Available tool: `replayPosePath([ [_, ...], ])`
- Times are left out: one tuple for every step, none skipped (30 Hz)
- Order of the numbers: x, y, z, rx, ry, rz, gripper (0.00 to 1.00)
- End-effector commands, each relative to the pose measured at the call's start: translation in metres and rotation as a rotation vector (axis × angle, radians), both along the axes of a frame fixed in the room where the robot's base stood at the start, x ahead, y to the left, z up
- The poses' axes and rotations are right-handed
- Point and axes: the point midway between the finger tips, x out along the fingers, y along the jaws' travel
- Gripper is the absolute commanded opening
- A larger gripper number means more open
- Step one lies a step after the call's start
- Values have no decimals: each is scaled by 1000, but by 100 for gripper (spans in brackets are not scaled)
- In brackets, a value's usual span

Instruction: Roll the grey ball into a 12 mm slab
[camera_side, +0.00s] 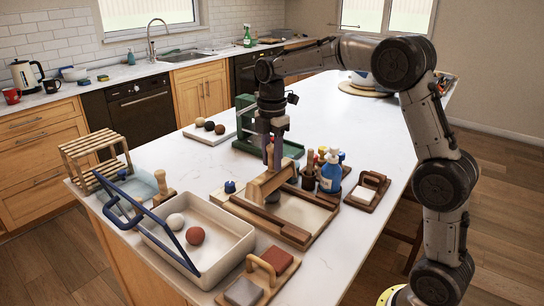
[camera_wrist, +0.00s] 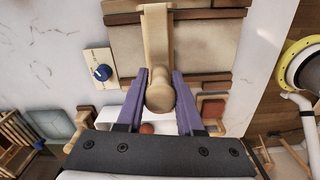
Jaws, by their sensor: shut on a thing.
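My gripper (camera_side: 270,150) stands over the rolling board (camera_side: 232,212) in the side view. In the wrist view its two purple fingers (camera_wrist: 159,84) are shut on a rounded wooden handle (camera_wrist: 160,97). The handle joins a pale wooden bar (camera_side: 268,184) that lies across the board. Part of the board's beige surface (camera_wrist: 210,42) is bare. A blue thickness knob (camera_wrist: 102,73) sits beside it on a pale plate; its setting is too small to read. I see no grey ball on the bare surface; the bar and gripper hide part of it.
A tray (camera_side: 212,270) holds a whitish ball (camera_side: 175,222) and a reddish ball (camera_side: 195,236). Several balls sit on a white board (camera_side: 193,133) at the back. Bottles (camera_side: 330,173) stand close right of my gripper. A wooden rack (camera_side: 92,158) stands left.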

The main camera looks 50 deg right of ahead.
Motion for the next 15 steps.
replayPosePath([
  [0,0,0,0,-2,0,0],
  [0,0,-1,0,-2,0,0],
  [0,0,-1,0,-3,0,0],
  [0,0,-2,0,-3,0,0],
  [0,0,-2,0,-3,0,0],
  [0,0,-3,0,-3,0,0],
  [0,0,-4,0,-3,0,0],
  [0,0,-4,0,-3,0,0],
  [0,0,-5,0,-3,0,0],
  [0,0,-6,0,-2,0,0],
  [0,0,-6,0,-2,0,0],
  [0,0,-7,0,-1,0,0],
  [0,0,-8,0,0,0,0],
  [0,0,-9,0,0,0,0],
  [-1,0,-10,0,1,0,0],
])
